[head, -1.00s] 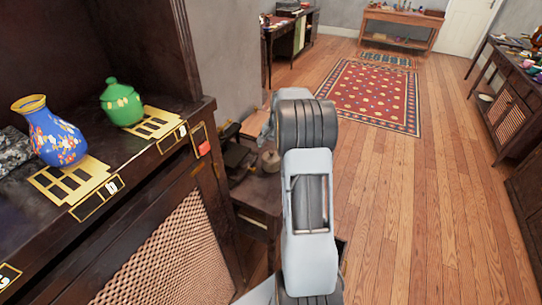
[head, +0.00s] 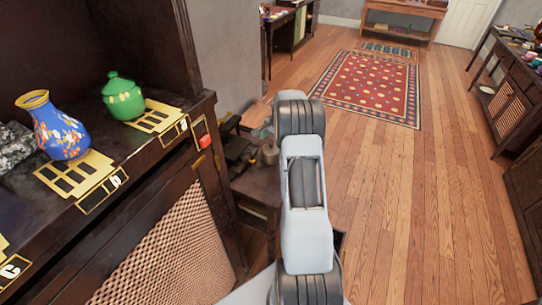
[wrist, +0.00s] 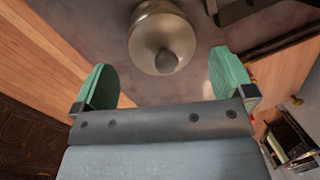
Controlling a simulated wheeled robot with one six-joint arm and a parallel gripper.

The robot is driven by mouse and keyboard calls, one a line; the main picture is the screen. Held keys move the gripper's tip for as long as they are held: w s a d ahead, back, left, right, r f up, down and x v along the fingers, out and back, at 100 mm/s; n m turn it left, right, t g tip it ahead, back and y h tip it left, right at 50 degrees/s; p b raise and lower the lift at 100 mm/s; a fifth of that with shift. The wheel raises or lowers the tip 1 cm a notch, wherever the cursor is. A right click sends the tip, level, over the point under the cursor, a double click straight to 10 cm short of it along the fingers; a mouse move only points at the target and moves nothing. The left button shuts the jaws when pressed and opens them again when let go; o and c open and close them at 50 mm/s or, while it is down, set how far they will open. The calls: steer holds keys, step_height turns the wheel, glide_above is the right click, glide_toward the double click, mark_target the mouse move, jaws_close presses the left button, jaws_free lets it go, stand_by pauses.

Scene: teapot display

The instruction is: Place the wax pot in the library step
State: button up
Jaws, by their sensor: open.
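A squat, shiny metallic pot with a round knob, which looks like the wax pot (wrist: 150,28), stands on a grey-brown surface in the wrist view. In the head view my arm hides most of the gripper. I cannot tell for sure which piece is the library step.
A low dark wooden piece (head: 258,187) with dark items stands beside the tall cabinet (head: 165,255). The cabinet's shelf holds a blue vase (head: 60,133) and a green lidded jar (head: 122,100). Open wooden floor and a red rug (head: 370,85) lie to the right.

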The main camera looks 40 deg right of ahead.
mark_target(271, 154)
steer(key=shift+w+a+f+p, duration=0.1)
steer(key=shift+w+f+p, duration=0.1)
steer(key=shift+f, duration=1.1)
steer(key=shift+w+a+f+p, duration=0.1)
steer(key=shift+w+f, duration=0.05)
steer(key=shift+f, duration=1.1)
steer(key=shift+c, duration=0.3)
steer(key=c, duration=0.9)
steer(key=shift+r, duration=0.1)
steer(key=shift+c, duration=0.7)
